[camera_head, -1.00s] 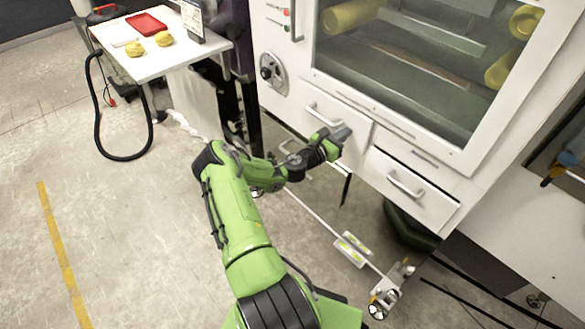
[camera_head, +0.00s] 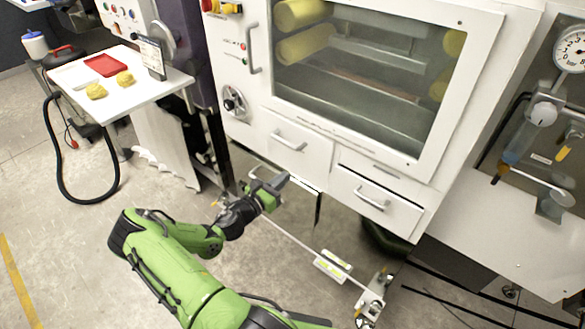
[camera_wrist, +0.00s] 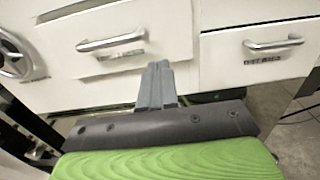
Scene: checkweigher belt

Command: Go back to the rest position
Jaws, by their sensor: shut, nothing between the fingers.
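My gripper (camera_head: 277,183) is at the end of my green arm, in front of the white machine cabinet and just below its left drawer. In the wrist view my gripper (camera_wrist: 158,72) has its grey fingers together with nothing between them. My fingertips appear apart from both handles.
A white table (camera_head: 140,92) at the left holds a red tray (camera_head: 104,65) and two yellow lumps (camera_head: 125,78). A black hose (camera_head: 50,150) hangs to the floor beside it. A glass-fronted chamber (camera_head: 360,80) is above the drawers. The floor at the lower left is open.

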